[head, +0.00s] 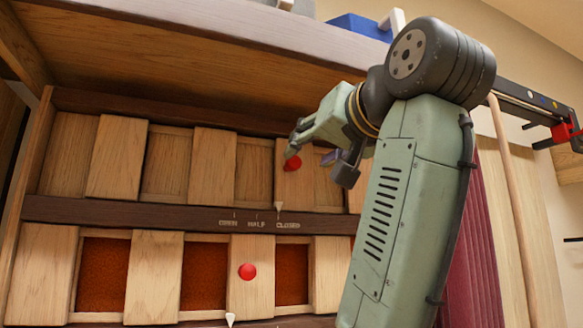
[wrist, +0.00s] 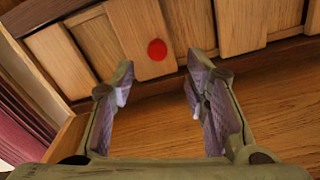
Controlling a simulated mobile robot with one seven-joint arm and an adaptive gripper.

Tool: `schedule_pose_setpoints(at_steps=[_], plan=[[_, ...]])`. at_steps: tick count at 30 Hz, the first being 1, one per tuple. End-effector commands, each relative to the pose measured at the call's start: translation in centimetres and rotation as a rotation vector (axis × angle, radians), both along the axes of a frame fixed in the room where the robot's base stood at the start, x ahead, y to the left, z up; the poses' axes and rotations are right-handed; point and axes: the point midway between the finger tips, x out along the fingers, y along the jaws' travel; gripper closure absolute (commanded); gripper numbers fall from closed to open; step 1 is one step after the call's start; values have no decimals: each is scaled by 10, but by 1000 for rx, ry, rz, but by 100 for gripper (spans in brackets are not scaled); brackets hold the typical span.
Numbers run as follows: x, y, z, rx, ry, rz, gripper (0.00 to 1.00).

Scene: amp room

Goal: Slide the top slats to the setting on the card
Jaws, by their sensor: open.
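The top row of slats (head: 213,168) is pale wood, with wood also filling the gaps between them. Its red knob (head: 292,163) sits on one slat, and its white pointer (head: 279,206) is at the CLOSED mark of the scale (head: 258,224). My gripper (head: 311,156) is open and empty at the knob, partly covering it in the head view. In the wrist view the knob (wrist: 157,50) shows between and slightly beyond the open fingertips (wrist: 160,70); I cannot tell whether they touch it. No card is visible.
A lower row of slats (head: 153,275) has rust-coloured gaps and its own red knob (head: 247,271). A wooden overhang (head: 200,45) runs above the top row. A dark red curtain (head: 490,240) hangs at the right. A blue object (head: 358,26) sits on the top.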

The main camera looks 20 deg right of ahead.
Motion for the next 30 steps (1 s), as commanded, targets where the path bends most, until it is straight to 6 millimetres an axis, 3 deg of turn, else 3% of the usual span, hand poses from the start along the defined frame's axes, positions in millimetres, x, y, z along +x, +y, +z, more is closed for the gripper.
schedule_pose_setpoints(at_steps=[2, 5, 21, 30], plan=[[-11, -3, 4, 3, 20, -4, 58], [-10, -4, 4, 6, 32, -4, 58], [80, -1, 5, 6, 32, -3, 58], [94, 0, 3, 4, 29, -4, 58]])
